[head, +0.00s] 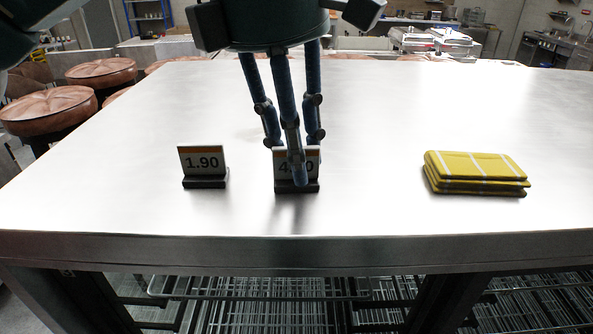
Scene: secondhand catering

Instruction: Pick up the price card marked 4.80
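The price card (311,168) stands upright in a dark base on the metal counter. A finger covers the middle of its number, so only a 4 and a final 0 show. My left gripper (294,158) reaches down over it from above. One blue finger hangs in front of the card's face. The other two fingers end at its top edge and seem to pass behind it. I cannot tell whether the fingers touch the card. My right gripper is not in view.
A second price card marked 1.90 (203,164) stands to the left, a short gap away. A folded yellow cloth stack (476,171) lies to the right. The counter (375,205) is otherwise clear, with its front edge close by. Round stools (50,108) stand at the left.

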